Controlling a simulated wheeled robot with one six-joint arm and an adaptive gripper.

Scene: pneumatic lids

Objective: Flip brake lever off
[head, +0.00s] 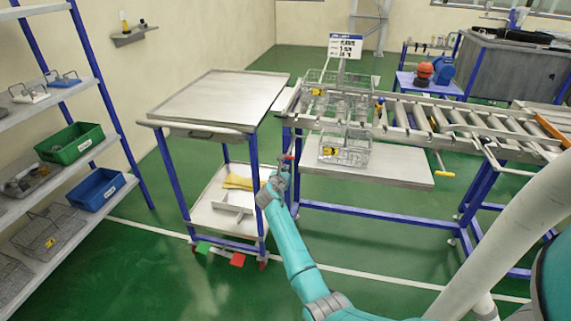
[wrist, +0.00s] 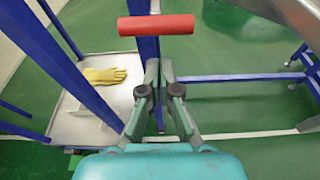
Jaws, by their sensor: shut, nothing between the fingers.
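My gripper (head: 282,166) reaches out at the right front post of the blue-framed cart (head: 205,128). In the wrist view its fingers (wrist: 160,70) are shut with nothing between them. A red cylindrical handle (wrist: 155,25) lies crosswise just beyond the fingertips; a small red part (head: 287,157) shows there in the head view. I cannot tell whether the fingers touch it. Low on the cart's front are a red pedal (head: 237,260) and a green pedal (head: 203,247). Which of these is the brake lever is not marked.
The roller conveyor (head: 450,118) stands right of the cart, with wire baskets (head: 345,150) and a yellow-ended lever (head: 443,174). A yellow glove (wrist: 103,76) lies on the cart's lower shelf. Shelving with bins (head: 70,143) stands left. The green floor in front is clear.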

